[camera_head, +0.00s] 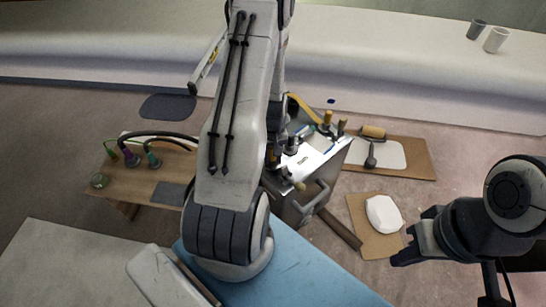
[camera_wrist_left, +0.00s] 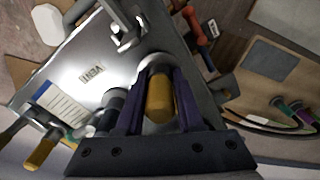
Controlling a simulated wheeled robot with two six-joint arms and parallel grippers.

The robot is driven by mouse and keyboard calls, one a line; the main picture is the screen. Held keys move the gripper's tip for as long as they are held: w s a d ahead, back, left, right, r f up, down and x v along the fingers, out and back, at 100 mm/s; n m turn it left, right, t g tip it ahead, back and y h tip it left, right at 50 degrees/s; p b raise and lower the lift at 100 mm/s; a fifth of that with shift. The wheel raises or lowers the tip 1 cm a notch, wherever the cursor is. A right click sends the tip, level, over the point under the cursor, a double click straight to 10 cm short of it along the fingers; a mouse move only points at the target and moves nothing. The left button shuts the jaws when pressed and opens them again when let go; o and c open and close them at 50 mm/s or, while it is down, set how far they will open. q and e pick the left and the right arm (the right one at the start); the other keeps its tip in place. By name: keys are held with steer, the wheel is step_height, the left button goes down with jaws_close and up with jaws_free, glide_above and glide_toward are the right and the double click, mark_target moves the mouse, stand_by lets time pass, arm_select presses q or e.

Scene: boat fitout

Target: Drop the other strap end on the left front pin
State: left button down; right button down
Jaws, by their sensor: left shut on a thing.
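A silvery metal box (camera_head: 325,158) with a side handle stands mid-scene, partly behind my left arm. A yellow strap (camera_head: 299,104) curves over its far edge. Yellow-topped posts (camera_head: 328,118) stand at its far right corner, and another yellow-ended piece (camera_head: 299,186) is at its near side. In the left wrist view, my left gripper (camera_wrist_left: 158,100) is shut on a yellow-orange cylindrical piece (camera_wrist_left: 159,98) over the box lid (camera_wrist_left: 75,70). I cannot tell whether this is a strap end or whether it touches a pin. My right gripper (camera_head: 404,256) is at the right, away from the box; its opening is unclear.
A wooden bench (camera_head: 120,190) with cables is at left. A board (camera_head: 415,158) with a roller and a brown mat (camera_head: 357,215) with a white block (camera_head: 383,214) are at right. A blue surface (camera_head: 310,275) lies in front. Two cups (camera_head: 496,40) stand on the far ledge.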

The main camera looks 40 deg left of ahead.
arm_select(q)
steer(key=shift+f, duration=0.15)
steer(key=shift+f+b, duration=0.4)
steer(key=shift+f, duration=0.05)
stand_by(0.4)
steer(key=shift+c, duration=2.3)
jaws_free()
steer(key=o, duration=0.5)
steer(key=shift+c, duration=0.2)
